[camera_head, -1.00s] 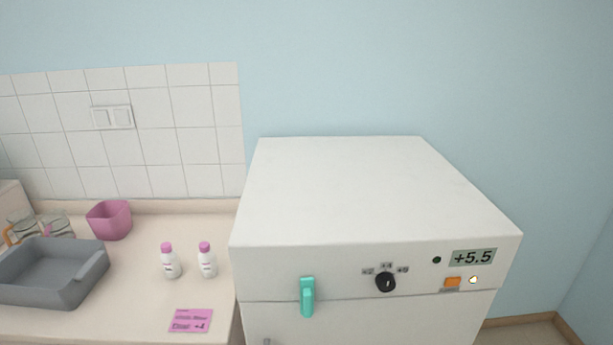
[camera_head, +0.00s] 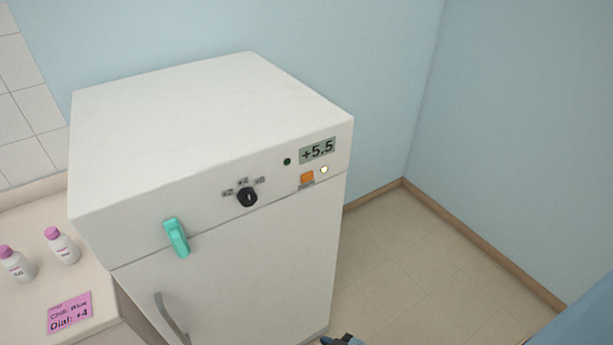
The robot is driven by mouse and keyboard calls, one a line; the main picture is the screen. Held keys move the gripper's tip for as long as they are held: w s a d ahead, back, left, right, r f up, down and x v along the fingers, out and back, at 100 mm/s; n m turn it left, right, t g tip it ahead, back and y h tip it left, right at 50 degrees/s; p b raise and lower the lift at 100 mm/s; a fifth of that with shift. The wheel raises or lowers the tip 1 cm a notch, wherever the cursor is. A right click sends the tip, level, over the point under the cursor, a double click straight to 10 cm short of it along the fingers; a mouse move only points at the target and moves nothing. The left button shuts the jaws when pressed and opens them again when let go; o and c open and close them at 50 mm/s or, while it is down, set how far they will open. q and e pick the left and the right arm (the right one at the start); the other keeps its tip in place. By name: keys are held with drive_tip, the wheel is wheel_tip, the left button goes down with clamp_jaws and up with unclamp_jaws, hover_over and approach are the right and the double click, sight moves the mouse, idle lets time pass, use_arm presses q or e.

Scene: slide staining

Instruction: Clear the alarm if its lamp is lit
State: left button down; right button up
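A white fridge (camera_head: 200,110) stands at the centre-left. Its front panel has a display (camera_head: 317,151) reading +5.5. A small lamp (camera_head: 324,170) below the display glows pale yellow-white and looks lit. An orange button (camera_head: 307,177) sits just left of it. A dark green round spot (camera_head: 287,161) left of the display looks unlit. A black dial (camera_head: 246,197) with small markings is further left. The dark tip of what looks like my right gripper (camera_head: 343,341) just enters at the bottom edge, below and apart from the panel; its fingers are mostly cut off. My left gripper is out of view.
A teal latch (camera_head: 177,237) and a grey handle (camera_head: 172,318) are on the fridge front. Two pink-capped bottles (camera_head: 62,246) and a pink card (camera_head: 69,313) reading "Dial: +4" are on the counter at left. The floor right of the fridge is clear.

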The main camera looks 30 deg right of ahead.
clamp_jaws()
idle(0.3)
idle(1.1)
